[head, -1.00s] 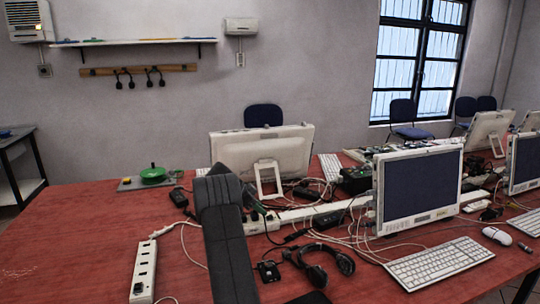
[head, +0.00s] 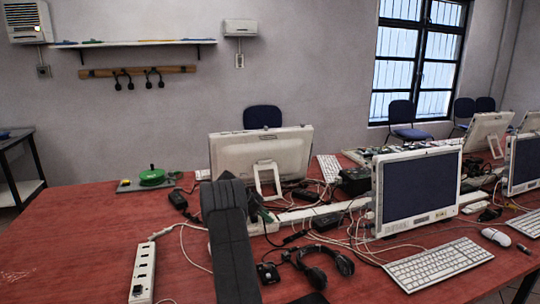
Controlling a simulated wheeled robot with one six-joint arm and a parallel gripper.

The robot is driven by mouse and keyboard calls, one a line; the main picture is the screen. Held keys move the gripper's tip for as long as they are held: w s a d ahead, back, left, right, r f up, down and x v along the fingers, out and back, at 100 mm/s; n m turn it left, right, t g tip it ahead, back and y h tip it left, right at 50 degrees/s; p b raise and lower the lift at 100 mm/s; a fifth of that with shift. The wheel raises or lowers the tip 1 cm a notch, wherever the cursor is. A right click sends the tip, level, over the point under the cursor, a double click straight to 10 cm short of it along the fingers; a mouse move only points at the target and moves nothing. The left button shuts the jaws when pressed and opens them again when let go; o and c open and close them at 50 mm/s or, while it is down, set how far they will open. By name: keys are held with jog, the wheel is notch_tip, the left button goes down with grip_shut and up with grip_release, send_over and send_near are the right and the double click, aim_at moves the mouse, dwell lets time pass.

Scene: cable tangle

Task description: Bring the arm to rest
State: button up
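My arm shows in the head view as a dark grey link rising from the bottom edge, left of centre, in front of the red table (head: 80,245). Its upper end bends over near the back of a white monitor. A small dark shape, which seems to be part of my gripper (head: 261,209), shows just right of the link. The rest of that end is hidden behind the link, so its fingers cannot be made out. I see nothing held.
A white power strip (head: 143,272) lies left of my arm, and black headphones (head: 322,268) lie right. Tangled cables spread around the white monitor (head: 262,150), the front computer (head: 418,187) and keyboard (head: 440,264). The table's left part is mostly clear.

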jog(key=v, duration=1.3)
jog(key=x, duration=1.2)
jog(key=shift+d+f, duration=0.1)
jog(key=shift+f, duration=0.05)
jog(key=shift+w+d+f+p, duration=0.1)
jog(key=shift+d+f+p, duration=0.05)
jog(key=shift+d+p, duration=0.2)
jog(key=shift+y+p, duration=0.3)
jog(key=shift+p, duration=0.75)
jog(key=y+p, duration=0.1)
jog(key=p, duration=0.2)
jog(key=shift+d+r+g, duration=0.1)
jog(key=shift+r+g, duration=0.1)
jog(key=shift+g, duration=0.1)
jog(key=y+p, duration=0.1)
jog(key=p, duration=0.3)
jog(key=shift+w+d+r+g+y, duration=0.1)
jog(key=shift+w+d+g+y, duration=0.1)
jog(key=shift+g+y, duration=0.15)
